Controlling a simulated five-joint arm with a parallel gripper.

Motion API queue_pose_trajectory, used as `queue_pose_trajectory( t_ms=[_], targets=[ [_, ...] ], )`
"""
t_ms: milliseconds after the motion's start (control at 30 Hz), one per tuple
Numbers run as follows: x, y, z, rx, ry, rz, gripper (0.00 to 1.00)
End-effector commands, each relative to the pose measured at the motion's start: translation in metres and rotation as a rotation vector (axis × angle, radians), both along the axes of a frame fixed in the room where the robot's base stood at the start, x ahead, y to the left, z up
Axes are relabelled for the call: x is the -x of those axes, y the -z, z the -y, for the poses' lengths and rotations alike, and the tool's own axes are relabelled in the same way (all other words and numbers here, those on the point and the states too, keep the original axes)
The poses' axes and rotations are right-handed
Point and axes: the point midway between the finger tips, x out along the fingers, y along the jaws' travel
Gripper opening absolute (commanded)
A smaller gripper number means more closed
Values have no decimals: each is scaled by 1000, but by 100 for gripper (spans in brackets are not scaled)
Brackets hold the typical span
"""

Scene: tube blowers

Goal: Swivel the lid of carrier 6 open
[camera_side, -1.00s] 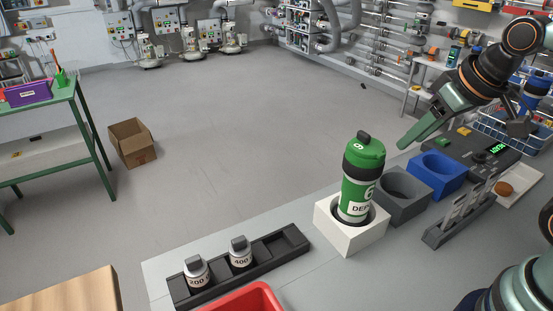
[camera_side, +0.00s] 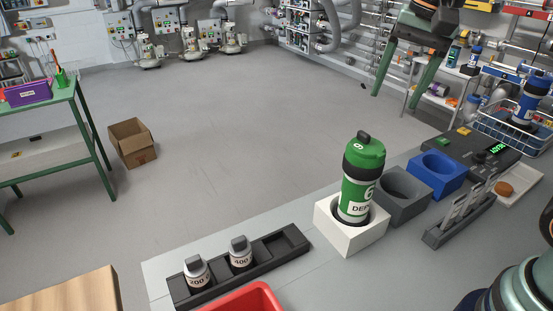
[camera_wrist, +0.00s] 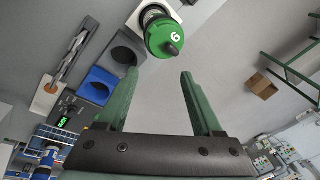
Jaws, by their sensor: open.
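Carrier 6 (camera_side: 357,190) is a green and white canister with a dark band and a "6" on its label. It stands upright in a white square holder (camera_side: 337,236). Its green lid (camera_side: 364,150) is on top, with a dark knob, and looks closed. In the wrist view the lid (camera_wrist: 163,36) shows from above, beyond the fingertips. My gripper (camera_wrist: 158,75) is open and empty. In the side view my gripper (camera_side: 398,93) is at the upper right, above and behind the carrier, fingers pointing down and apart from it.
A grey holder (camera_side: 405,207) and a blue holder (camera_side: 448,185) stand empty to the right of the carrier. A dark rack (camera_side: 240,262) with two weights (camera_side: 196,272) lies at the front left. A red bin (camera_side: 248,300) sits at the front edge. A blue carrier (camera_side: 531,97) stands in a wire basket.

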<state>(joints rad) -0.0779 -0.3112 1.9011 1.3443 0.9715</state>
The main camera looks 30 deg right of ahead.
Motion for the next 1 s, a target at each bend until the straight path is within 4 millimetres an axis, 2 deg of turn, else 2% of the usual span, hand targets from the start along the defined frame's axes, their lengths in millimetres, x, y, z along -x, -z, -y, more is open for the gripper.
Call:
queue_pose_trajectory(
  t_ms=[100,300,533,733,1000],
  targets=[
    [-15,-16,-9,-38,244,-84,68],
    [-29,-32,-20,-55,557,-177,68],
    [-32,-33,-24,-53,677,-208,68],
    [-31,-11,-23,-52,677,-208,68],
    [-31,42,-23,-52,676,-210,68]
  ],
)
